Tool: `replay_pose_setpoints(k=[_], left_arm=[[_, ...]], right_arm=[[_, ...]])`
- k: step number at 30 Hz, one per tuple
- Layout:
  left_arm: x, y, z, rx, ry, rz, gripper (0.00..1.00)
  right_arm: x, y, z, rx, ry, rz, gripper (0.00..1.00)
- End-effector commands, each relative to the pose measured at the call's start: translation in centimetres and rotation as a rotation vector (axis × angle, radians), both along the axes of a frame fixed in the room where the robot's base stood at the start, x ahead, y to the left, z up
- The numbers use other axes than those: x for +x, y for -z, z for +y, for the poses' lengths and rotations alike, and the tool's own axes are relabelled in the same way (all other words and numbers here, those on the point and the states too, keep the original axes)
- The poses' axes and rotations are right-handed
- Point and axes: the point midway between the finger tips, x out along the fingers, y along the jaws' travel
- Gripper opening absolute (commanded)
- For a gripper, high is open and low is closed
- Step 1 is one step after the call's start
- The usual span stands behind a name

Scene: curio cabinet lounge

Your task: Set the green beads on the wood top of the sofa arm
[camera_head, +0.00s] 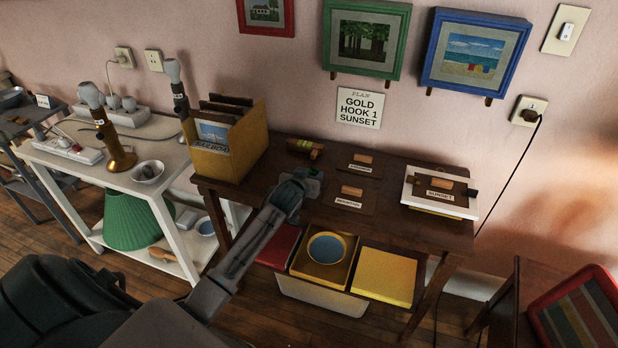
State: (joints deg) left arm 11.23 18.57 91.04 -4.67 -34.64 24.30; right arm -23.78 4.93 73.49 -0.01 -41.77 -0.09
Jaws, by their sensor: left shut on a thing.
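My left arm reaches up from the bottom left to the front of the dark wooden table (400,215). My left gripper (306,182) is just above the table's front left part. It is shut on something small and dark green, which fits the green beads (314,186). The jaws hide most of it, and single beads cannot be made out. I cannot tell whether it touches the tabletop. No sofa arm can be made out in this view. My right gripper is not in view.
Below are a box with a blue bowl (327,249) and a yellow box (384,276). A white shelf (160,165) is left; a red-rimmed striped item (580,315) is lower right.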

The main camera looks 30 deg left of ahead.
Motion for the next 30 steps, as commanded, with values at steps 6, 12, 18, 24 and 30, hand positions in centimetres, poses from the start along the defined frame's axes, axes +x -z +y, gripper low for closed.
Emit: replay_pose_setpoints(k=[6, 12, 18, 24, 30], left_arm=[[0.0, -0.1, 0.0, 0.000, 0.000, 0.000, 0.25], [0.0, 0.2, 0.0, 0.000, 0.000, 0.001, 0.62], [0.0, 0.2, 0.0, 0.000, 0.000, 0.000, 0.70], [-0.1, -0.1, 0.0, 0.000, 0.000, -0.001, 0.70], [-2.7, -0.9, -0.6, 0.002, 0.002, 0.000, 0.70]], right_arm=[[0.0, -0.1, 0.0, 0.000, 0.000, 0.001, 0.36], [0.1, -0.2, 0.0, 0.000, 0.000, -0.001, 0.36], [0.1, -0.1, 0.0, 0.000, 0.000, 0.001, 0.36], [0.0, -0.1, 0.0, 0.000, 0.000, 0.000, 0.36], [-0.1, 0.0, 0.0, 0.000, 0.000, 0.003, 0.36]])
